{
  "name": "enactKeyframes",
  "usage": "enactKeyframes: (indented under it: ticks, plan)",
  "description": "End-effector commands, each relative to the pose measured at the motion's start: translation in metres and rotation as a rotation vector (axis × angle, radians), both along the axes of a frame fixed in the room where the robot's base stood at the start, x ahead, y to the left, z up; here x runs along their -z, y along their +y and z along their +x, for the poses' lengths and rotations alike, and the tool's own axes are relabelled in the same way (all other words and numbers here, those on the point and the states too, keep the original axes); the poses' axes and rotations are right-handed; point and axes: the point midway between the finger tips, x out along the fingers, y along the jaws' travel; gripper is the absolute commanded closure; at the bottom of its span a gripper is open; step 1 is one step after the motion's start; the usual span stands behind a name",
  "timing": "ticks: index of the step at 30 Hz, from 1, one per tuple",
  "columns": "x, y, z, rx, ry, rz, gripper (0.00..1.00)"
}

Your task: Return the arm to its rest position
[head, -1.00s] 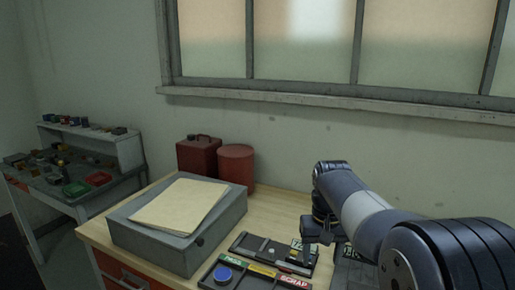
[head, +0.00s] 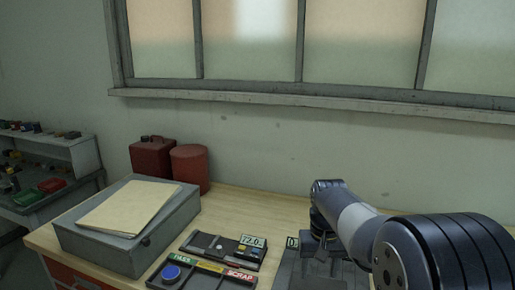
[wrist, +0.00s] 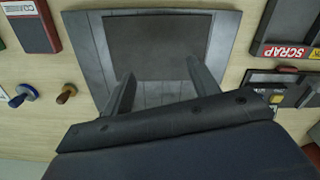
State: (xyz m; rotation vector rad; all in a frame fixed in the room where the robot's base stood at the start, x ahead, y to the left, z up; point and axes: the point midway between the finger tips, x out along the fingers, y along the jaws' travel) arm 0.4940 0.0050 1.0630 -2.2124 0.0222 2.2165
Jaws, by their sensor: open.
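My gripper (wrist: 157,88) is open and empty in the wrist view, its two fingers apart over a dark grey flat device (wrist: 225,35) with a darker recessed panel. In the head view my arm reaches in from the right and bends down at the wrist. My gripper (head: 322,252) is there above the grey device (head: 293,270), partly hidden behind my arm. I cannot tell how far the fingertips are from the device's surface.
A grey box (head: 125,249) with a folder (head: 128,207) stands at left. Red canisters (head: 190,168) stand behind it. A sorting tray marked SCRAP (head: 205,282) and a gauge with a 72.0 display (head: 252,241) lie left of my gripper. Stamps (wrist: 66,94) lie on the bench.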

Motion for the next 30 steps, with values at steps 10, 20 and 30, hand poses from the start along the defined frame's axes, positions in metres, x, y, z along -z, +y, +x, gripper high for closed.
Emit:
enactKeyframes:
  ticks: [10,20,30]
  plan:
    - [0.047,-0.001,0.0,0.001,0.001,0.0,0.43]
    - [0.048,-0.001,0.0,0.001,-0.001,0.0,0.43]
    - [0.039,0.0,-0.017,0.001,0.015,-0.002,0.43]
